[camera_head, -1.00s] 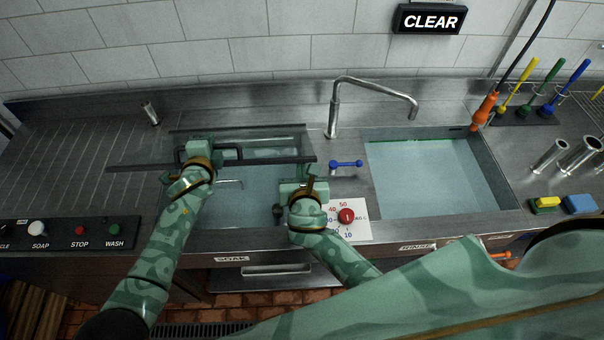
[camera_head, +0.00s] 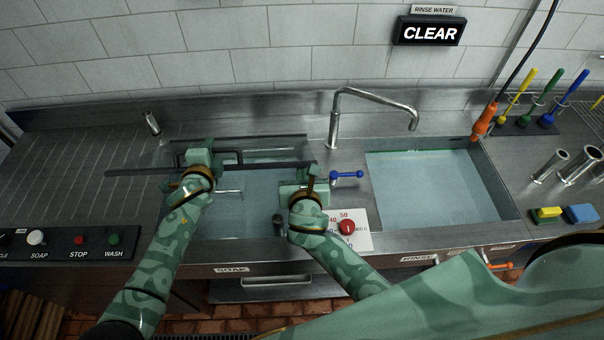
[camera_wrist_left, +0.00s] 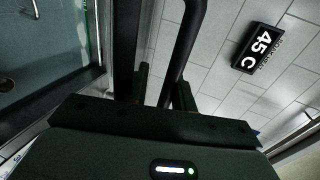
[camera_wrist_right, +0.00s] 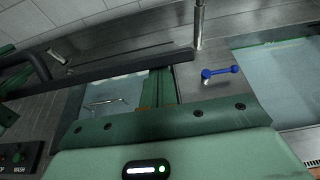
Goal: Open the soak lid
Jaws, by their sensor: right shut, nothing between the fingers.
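The soak lid is a glass panel with a dark front bar (camera_head: 265,166), over the back part of the soak basin (camera_head: 258,208). The lid is partly raised, its front bar above the basin; the basin's front part shows uncovered. My left gripper (camera_head: 199,158) is at the lid's dark handle (camera_head: 232,152); in the left wrist view the handle (camera_wrist_left: 186,40) passes between its fingers (camera_wrist_left: 164,92), which appear closed on it. My right gripper (camera_head: 311,178) is shut and empty near the bar's right end. In the right wrist view the bar (camera_wrist_right: 120,69) crosses above its fingers (camera_wrist_right: 156,90); contact is unclear.
A tap (camera_head: 335,115) and a blue lever (camera_head: 347,175) stand right of the lid. A red knob (camera_head: 347,227) is beside my right gripper. The rinse basin (camera_head: 440,185) lies right, the ribbed drainboard (camera_head: 80,160) left. The back wall is close behind.

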